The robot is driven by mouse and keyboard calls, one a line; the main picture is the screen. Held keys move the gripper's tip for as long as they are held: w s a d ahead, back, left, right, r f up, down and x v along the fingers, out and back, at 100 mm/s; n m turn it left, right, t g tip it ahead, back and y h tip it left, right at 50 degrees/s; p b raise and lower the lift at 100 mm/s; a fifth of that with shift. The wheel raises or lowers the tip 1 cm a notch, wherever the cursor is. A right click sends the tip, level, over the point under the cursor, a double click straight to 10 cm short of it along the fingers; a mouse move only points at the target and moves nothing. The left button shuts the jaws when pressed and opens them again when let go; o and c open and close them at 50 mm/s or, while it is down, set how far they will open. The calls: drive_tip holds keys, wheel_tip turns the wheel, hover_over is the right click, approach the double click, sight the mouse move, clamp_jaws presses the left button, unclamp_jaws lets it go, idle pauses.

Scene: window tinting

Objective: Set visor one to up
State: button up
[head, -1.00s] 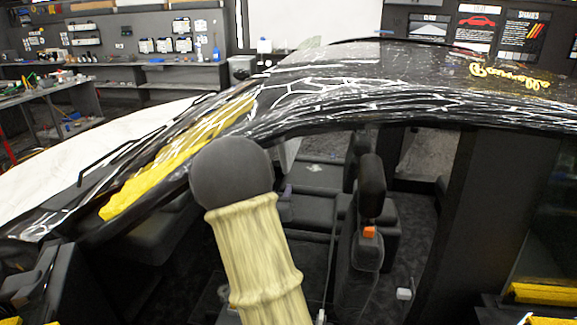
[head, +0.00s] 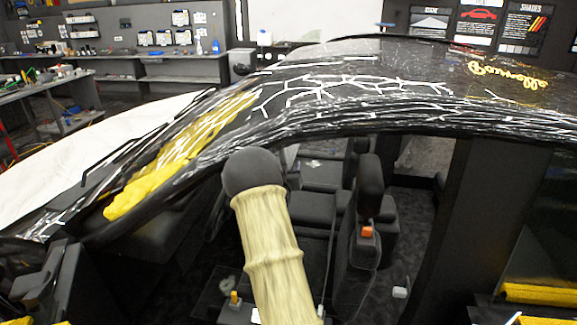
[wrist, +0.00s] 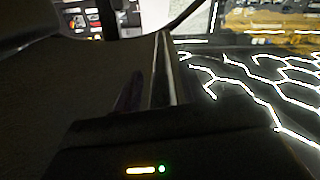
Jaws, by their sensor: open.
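In the head view my arm, in a cream ribbed sleeve with a dark rounded joint, reaches into the car (head: 350,100) through its side opening. My gripper is hidden there behind that joint and the roof edge. In the wrist view my gripper (wrist: 150,80) shows as two dark narrow fingers with a gap between them, and I see nothing held. A large dark smooth surface (wrist: 45,80) fills the left side of the wrist view, close to the fingers. I cannot tell whether it is visor one. No visor is clearly made out in the head view.
A black roof with white cracked lines arches above my arm. A dark seat (head: 370,190) with an orange buckle stands right of the arm. Workbenches (head: 130,68) stand behind the car.

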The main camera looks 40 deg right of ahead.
clamp_jaws()
